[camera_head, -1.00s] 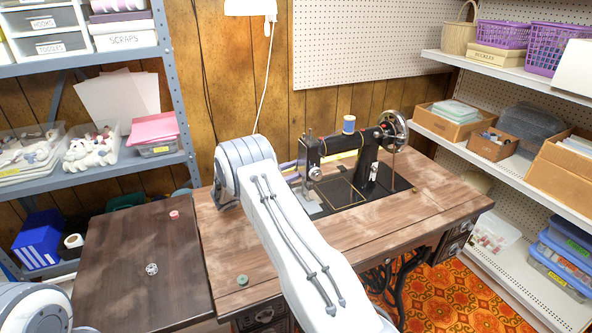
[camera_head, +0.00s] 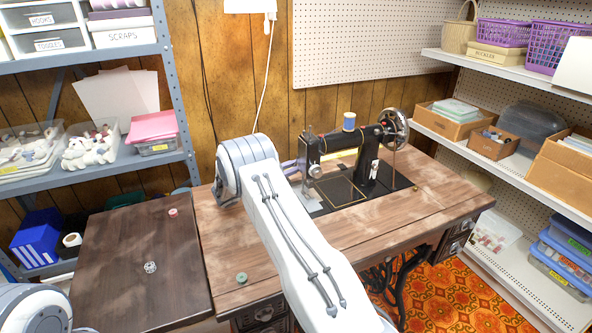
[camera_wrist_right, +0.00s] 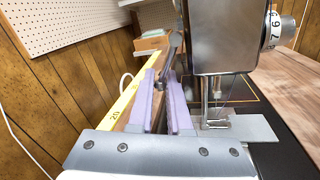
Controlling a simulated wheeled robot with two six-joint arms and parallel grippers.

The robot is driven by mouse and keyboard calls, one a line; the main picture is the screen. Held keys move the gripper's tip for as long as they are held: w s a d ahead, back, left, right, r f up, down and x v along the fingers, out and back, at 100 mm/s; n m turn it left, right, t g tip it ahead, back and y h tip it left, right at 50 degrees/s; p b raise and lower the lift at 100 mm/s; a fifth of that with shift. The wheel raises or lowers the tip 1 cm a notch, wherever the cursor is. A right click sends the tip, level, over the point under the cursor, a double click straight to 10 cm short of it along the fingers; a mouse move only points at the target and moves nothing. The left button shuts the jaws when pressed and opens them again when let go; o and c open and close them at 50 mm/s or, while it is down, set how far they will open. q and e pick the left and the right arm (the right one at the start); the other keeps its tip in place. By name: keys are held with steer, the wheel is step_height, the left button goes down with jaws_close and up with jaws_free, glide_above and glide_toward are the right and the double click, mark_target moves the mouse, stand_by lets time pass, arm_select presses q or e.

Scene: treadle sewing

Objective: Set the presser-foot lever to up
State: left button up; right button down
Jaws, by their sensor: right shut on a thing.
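The black sewing machine (camera_head: 372,170) stands on the wooden table, its needle end facing my right arm. In the wrist view, the grey presser-foot lever (camera_wrist_right: 174,42) sticks up behind the machine's metal head end, with a rounded tip. My right gripper (camera_wrist_right: 167,88) has its two purple fingers on either side of the lever's lower part and is shut on it. The presser foot (camera_wrist_right: 214,118) is near the metal needle plate; any gap is too small to tell. In the head view my right wrist hides most of the gripper. My left gripper is out of view.
The wooden table (camera_head: 240,245) has free room in front of the machine. A green spool (camera_head: 241,278) lies near its front edge. A dark side table (camera_head: 130,240) at left holds a pink spool (camera_head: 173,212) and a bobbin (camera_head: 150,267). Shelves stand on both sides.

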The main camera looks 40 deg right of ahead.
steer(key=shift+w+f+m+b, duration=0.15)
steer(key=shift+m+b, duration=0.2)
steer(key=shift+m, duration=0.05)
step_height(320, 180, up, 6)
steer(key=w+m+g+h+b, duration=0.1)
steer(key=w+m+g+b, duration=0.1)
steer(key=m+b, duration=1.1)
steer(key=shift+w+d+m+g+h, duration=0.25)
steer(key=shift+m+g, duration=0.55)
steer(key=shift+m, duration=0.7)
steer(key=c, duration=0.9)
jaws_free()
steer(key=shift+o, duration=0.2)
steer(key=p+v, duration=0.1)
steer(key=v, duration=0.9)
steer(key=shift+a+p, duration=0.2)
steer(key=shift+p, duration=0.1)
